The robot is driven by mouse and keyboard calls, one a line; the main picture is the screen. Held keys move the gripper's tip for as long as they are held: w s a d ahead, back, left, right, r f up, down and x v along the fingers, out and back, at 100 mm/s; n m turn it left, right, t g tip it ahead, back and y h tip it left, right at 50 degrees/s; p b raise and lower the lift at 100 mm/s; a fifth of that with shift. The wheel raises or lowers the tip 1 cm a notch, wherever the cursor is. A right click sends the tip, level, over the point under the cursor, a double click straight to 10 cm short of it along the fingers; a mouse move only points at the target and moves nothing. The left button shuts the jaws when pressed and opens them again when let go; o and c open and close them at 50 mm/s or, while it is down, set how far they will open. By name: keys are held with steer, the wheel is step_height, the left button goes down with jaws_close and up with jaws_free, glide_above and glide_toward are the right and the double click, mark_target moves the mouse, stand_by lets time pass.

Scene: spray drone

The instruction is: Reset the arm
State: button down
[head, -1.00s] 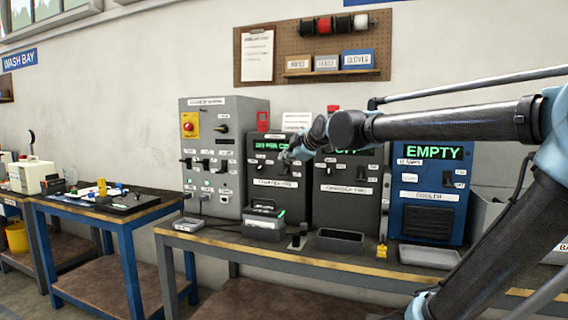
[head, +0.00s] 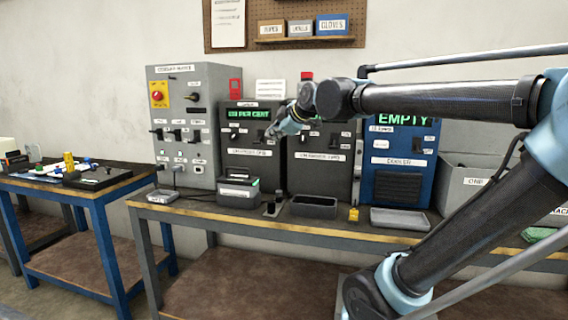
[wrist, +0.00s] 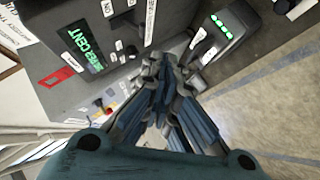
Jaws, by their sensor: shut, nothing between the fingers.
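My arm reaches in from the right of the head view, its forearm level in front of the machines. My gripper (head: 274,130) is at its left end, in front of the dark charger unit (head: 252,150) with a green "PER CENT" display. In the wrist view my gripper (wrist: 160,75) is shut, with nothing between its fingers. It points past the charger front and a dark box with green lights (wrist: 225,32). No contact with either shows.
The bench (head: 190,212) carries a grey switch panel (head: 183,95), a second dark charger (head: 322,165), a blue cooler labelled EMPTY (head: 398,165), a battery box (head: 238,190) and shallow trays (head: 314,207). A blue table (head: 98,188) stands left. The floor shows at lower left.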

steer(key=s+d+f+m+g+h, duration=0.2)
steer(key=s+d+f+m, duration=0.25)
steer(key=d+f, duration=0.4)
steer(key=s+d+f+m+g+h, duration=0.15)
steer(key=s+d+f+m, duration=0.3)
steer(key=d+f, duration=0.45)
steer(key=s+d+f+m+g+h, duration=0.2)
steer(key=s+d+f+m, duration=0.2)
steer(key=s+f, duration=0.3)
steer(key=s+d+f+m+g+h, duration=0.1)
steer(key=s+d+f+m+g, duration=0.1)
steer(key=s+d+f+m, duration=0.3)
step_height(320, 180, down, 4)
steer(key=shift+s+f+h, duration=0.15)
steer(key=shift+s+h, duration=0.2)
steer(key=shift+s, duration=0.85)
steer(key=shift+d, duration=0.1)
steer(key=shift+w+f, duration=0.2)
steer(key=shift+w, duration=0.25)
